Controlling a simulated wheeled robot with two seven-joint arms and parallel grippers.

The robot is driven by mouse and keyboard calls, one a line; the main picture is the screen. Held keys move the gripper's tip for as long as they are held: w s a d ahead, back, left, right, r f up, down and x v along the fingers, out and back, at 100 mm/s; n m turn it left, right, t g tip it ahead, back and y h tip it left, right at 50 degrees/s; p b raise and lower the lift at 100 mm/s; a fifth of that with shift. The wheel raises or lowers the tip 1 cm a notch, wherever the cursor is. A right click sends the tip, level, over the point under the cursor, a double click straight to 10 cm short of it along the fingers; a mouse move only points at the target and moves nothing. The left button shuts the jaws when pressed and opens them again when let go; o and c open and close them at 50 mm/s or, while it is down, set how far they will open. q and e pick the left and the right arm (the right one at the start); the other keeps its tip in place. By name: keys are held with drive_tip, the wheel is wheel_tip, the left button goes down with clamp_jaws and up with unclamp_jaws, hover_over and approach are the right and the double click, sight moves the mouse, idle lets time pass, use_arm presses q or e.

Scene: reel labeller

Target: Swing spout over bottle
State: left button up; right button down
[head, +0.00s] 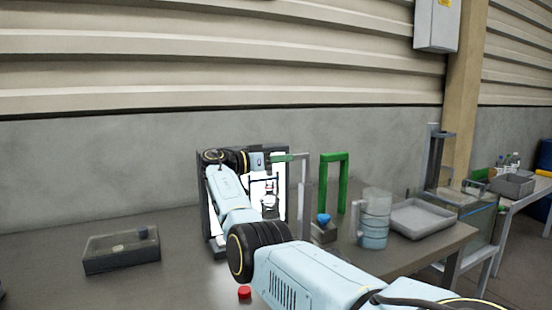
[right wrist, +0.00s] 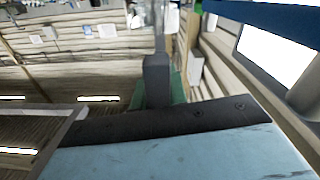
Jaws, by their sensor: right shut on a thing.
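My right arm reaches from the lower right to a dark upright frame with bright white panels. My right gripper (head: 268,160) is at the frame's top right, shut on the end of a thin grey-green bar (head: 290,157), which looks like the spout. The bar runs right to a slim upright post. In the right wrist view, a dark finger (right wrist: 157,80) stands in front of a green part (right wrist: 178,88); the grip itself is mostly hidden. I cannot make out a bottle under the bar. My left gripper is not in view.
A green arch (head: 335,157) stands right of the bar, with a blue-topped grey block (head: 323,232) by it. A clear jug (head: 375,215) and grey tray (head: 422,217) are farther right. A shallow box (head: 122,257) is left; a red button (head: 244,292) is in front.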

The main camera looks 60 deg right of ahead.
drive_tip(key=c, duration=1.4)
unclamp_jaws()
drive_tip(key=shift+d+f, duration=0.1)
